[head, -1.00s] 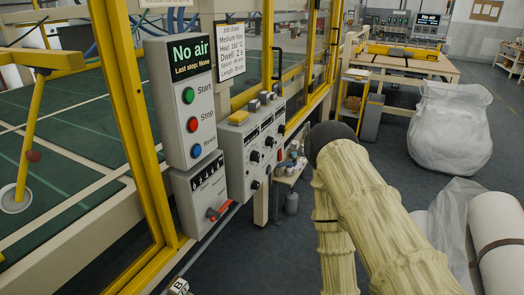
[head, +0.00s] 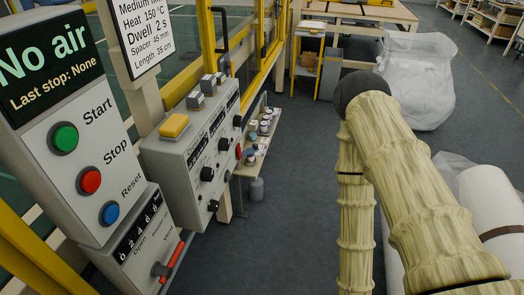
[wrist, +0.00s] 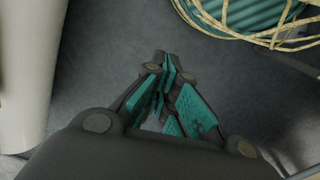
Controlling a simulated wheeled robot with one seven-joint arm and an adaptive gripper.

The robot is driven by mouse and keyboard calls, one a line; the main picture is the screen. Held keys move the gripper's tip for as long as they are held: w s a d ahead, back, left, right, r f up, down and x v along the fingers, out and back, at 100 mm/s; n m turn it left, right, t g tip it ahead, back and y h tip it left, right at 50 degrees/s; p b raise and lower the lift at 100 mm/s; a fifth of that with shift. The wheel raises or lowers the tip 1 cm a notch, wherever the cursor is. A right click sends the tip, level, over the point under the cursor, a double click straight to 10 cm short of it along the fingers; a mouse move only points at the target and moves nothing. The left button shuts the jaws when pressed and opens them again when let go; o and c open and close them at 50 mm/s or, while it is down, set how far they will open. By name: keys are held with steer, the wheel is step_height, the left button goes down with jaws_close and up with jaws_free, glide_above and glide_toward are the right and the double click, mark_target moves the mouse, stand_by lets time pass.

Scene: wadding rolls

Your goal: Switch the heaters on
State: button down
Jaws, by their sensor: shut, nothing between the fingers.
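A grey control box (head: 205,150) stands left of centre in the head view. It has several black knobs, a red switch (head: 239,152), grey blocks on top and a yellow block (head: 174,126) at its near end. Its lettering is too small to read, so I cannot tell which control is for the heaters. Left of it, a panel (head: 75,150) reads "No air" and "Last stop: None", with green Start, red Stop and blue Reset buttons. My gripper (wrist: 165,68) shows only in the wrist view; its teal-padded fingers are shut and empty, away from the controls.
Below the panel, a box (head: 137,245) carries a red-handled lever (head: 170,258). A job sheet (head: 140,30) and yellow frame posts stand behind. A white bag (head: 415,80) and rolls (head: 492,210) lie right. Grey floor is open between. A teal coil with yellow strands (wrist: 255,15) shows below my wrist.

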steer(key=w+a+f+m+t+y+b, duration=0.15)
steer(key=w+a+b, duration=0.25)
steer(key=w, duration=0.6)
steer(key=w+a+f+m+t+y+b, duration=0.1)
steer(key=w+a+f+m+t+b, duration=0.2)
steer(key=w, duration=0.6)
steer(key=w+a+f+m+t+y+b, duration=0.15)
steer(key=w+a+b, duration=0.35)
steer(key=w, duration=0.5)
steer(key=w+a+r+m+t+y+b, duration=0.1)
steer(key=w+r+t+b, duration=0.15)
steer(key=w, duration=0.45)
steer(key=w+a+r+m+t+y+b, duration=0.1)
steer(key=w+a+r+t+b, duration=0.2)
steer(key=w, duration=0.4)
steer(key=w+d+r+m+t+y+b, duration=0.1)
steer(key=w+d+r+m+t+b, duration=0.1)
steer(key=w+r, duration=1.1)
steer(key=m+t+b, duration=0.1)
steer(key=t+b, duration=0.1)
steer(key=b, duration=0.1)
steer(key=shift+r+y+b, duration=0.3)
steer(key=shift+r+b, duration=0.05)
steer(key=shift+r, duration=0.05)
steer(key=shift+w, duration=0.2)
